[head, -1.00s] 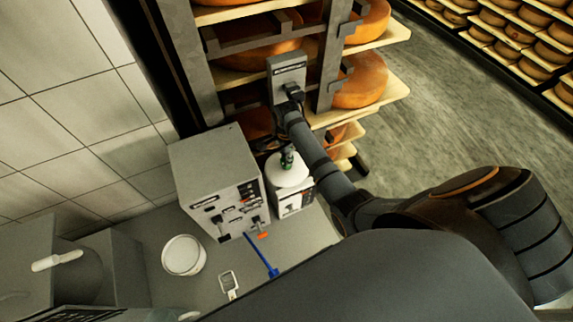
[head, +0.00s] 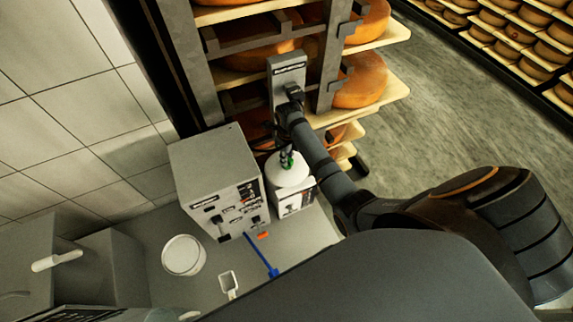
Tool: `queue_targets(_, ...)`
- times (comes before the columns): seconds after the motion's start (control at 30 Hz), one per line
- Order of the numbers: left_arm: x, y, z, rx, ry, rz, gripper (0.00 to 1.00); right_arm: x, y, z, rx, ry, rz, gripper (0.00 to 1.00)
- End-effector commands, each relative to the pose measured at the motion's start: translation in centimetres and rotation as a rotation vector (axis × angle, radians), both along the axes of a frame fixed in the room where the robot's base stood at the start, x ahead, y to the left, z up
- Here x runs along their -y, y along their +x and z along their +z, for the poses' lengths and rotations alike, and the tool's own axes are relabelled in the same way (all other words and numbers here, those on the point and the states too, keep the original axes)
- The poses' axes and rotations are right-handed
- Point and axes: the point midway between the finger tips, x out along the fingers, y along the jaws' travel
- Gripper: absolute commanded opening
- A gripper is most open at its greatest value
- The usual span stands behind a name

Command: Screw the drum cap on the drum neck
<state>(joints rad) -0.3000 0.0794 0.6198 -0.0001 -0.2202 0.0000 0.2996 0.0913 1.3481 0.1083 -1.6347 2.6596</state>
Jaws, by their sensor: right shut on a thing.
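The drum (head: 292,173) is a white container with a printed label on its front, standing on the grey bench beside a grey box. My right gripper (head: 287,158) points down at the top of the drum and is shut on a small green piece (head: 287,163), which looks like the drum cap. The green piece is at the drum's top. The neck is hidden behind it and the gripper, so I cannot tell how far the cap sits on the neck. My left gripper is not in view.
A grey box with switches (head: 213,175) stands close left of the drum. A white round tub (head: 183,255), a blue-handled tool (head: 262,257) and a small white scoop-like item (head: 229,284) lie on the bench. Cheese shelves (head: 360,85) rise behind my right arm.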

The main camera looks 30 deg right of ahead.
Motion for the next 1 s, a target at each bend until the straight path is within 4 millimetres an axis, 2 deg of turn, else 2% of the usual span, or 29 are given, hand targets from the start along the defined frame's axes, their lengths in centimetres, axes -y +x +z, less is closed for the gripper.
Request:
queue_targets(0.13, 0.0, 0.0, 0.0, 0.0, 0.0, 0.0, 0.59, 0.0, -0.1, -0.1, -0.001, 0.0, 0.001, 0.0)
queue_targets(0.17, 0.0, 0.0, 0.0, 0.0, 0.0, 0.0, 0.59, 0.0, -0.1, -0.1, -0.001, 0.0, 0.001, 0.2)
queue_targets(0.33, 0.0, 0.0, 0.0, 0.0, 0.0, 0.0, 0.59, 0.0, 0.0, -0.1, -0.001, 0.0, 0.002, 0.43)
queue_targets(0.7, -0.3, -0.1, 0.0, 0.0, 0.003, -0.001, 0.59, 0.0, 0.0, 0.5, 0.001, 0.0, 0.003, 0.44)
queue_targets(0.83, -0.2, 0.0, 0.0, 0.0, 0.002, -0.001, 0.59, 0.1, 0.1, 2.9, 0.004, 0.0, 0.003, 0.44)
queue_targets(1.0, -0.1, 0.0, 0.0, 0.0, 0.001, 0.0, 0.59, 0.1, 0.1, 7.2, 0.005, -0.001, 0.003, 0.44)
